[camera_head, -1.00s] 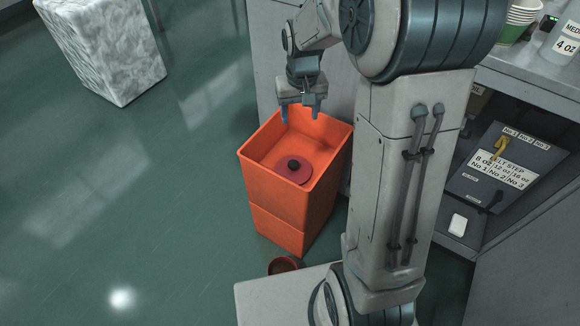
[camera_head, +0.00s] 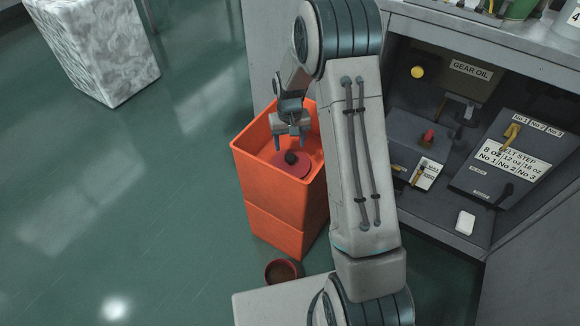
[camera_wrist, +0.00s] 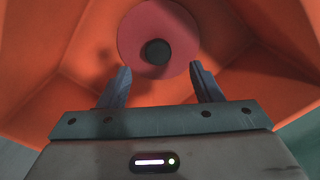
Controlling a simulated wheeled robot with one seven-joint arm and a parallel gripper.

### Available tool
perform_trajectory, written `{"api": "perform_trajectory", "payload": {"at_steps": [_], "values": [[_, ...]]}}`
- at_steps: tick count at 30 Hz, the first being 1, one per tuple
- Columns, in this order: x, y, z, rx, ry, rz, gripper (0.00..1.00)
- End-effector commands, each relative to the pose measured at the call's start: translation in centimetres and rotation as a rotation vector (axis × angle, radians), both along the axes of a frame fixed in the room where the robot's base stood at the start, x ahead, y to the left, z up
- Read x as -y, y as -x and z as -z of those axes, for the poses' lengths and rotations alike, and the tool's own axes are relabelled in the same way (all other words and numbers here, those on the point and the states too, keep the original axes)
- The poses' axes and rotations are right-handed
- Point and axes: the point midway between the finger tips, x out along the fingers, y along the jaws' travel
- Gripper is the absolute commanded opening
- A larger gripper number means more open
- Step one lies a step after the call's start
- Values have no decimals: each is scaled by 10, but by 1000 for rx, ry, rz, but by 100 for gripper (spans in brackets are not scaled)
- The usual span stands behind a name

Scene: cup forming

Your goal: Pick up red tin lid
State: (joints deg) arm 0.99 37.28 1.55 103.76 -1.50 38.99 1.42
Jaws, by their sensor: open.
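The red tin lid (camera_head: 288,168) is a flat round disc with a dark knob (camera_head: 291,157) at its middle. It lies inside the orange bin (camera_head: 270,212), towards the bottom as far as I can see. In the wrist view the lid (camera_wrist: 134,42) shows ahead of the fingertips, with its knob (camera_wrist: 156,52) roughly midway between them. My gripper (camera_head: 290,147) is open and empty, pointing down at the bin's opening above the lid. In the wrist view both fingers of my gripper (camera_wrist: 160,72) stand apart, and neither visibly touches the knob.
A small reddish-brown round pot (camera_head: 281,272) stands on the green floor in front of the bin. A grey cabinet (camera_head: 440,30) with an open control bay is at the right, close to my arm. A marbled white block (camera_head: 95,50) stands far left. The floor between is clear.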

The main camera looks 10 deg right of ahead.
Motion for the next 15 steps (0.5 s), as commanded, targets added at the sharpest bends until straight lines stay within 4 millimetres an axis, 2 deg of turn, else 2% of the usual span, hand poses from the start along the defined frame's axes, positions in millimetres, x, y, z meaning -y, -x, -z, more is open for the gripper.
{"api": "perform_trajectory", "payload": {"at_steps": [8,15], "values": [[1,0,19,-1,0,0,59],[3,0,55,-2,0,0,59]]}}
